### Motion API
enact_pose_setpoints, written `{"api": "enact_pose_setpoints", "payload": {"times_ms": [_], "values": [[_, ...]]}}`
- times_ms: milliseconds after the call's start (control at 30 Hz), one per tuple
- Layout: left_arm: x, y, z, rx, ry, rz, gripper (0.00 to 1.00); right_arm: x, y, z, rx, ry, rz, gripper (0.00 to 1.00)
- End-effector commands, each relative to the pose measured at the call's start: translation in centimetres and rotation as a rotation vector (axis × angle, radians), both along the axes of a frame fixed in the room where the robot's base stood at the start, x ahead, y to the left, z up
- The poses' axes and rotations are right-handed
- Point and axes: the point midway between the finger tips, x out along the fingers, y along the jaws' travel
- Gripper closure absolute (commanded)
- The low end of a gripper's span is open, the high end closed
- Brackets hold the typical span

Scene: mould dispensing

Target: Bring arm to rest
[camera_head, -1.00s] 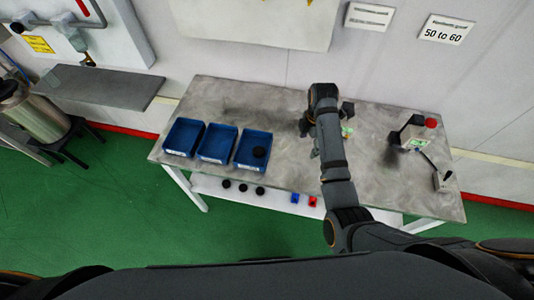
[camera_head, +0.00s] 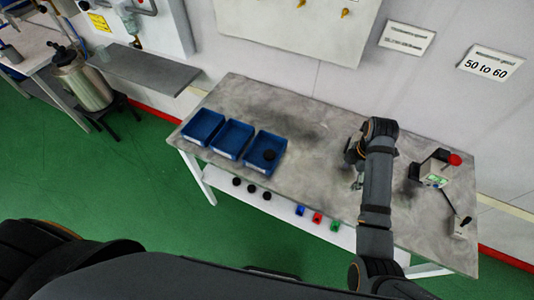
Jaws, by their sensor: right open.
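My right arm reaches in from the bottom right over the grey worktable (camera_head: 315,105). My right gripper (camera_head: 355,168) is above the table, right of the middle. Its jaws are open; the arm partly covers them, and I see nothing held. My left gripper is not in view.
Three blue bins stand in a row: left (camera_head: 187,136), middle (camera_head: 218,148) and right (camera_head: 251,158). A device with a red button (camera_head: 454,159) stands at right. The lower shelf (camera_head: 325,231) holds small pieces.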

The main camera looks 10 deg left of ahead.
Motion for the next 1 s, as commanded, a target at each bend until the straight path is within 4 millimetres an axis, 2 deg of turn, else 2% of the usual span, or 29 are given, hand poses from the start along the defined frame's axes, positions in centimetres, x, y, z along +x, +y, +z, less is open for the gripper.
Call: {"api": "enact_pose_setpoints", "payload": {"times_ms": [367, 467, 567, 667, 800, 1000], "values": [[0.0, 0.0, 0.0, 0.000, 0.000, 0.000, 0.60, 0.0, 0.0, 0.0, -0.001, 0.000, -0.003, 0.28], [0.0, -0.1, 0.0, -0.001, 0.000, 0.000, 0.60, -0.8, -0.5, -0.5, -0.006, -0.011, -0.080, 0.28], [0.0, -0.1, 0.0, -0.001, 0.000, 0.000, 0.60, -3.3, -1.9, -1.5, -0.019, -0.052, -0.323, 0.28], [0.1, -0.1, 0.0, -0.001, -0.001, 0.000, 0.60, -6.7, -3.5, -2.0, -0.014, -0.120, -0.662, 0.28], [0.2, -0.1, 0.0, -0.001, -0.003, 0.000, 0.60, -10.1, -4.7, -1.5, 0.021, -0.195, -1.019, 0.28], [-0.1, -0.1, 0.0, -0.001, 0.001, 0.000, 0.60, -13.4, -5.2, -0.2, 0.092, -0.258, -1.354, 0.28]]}}
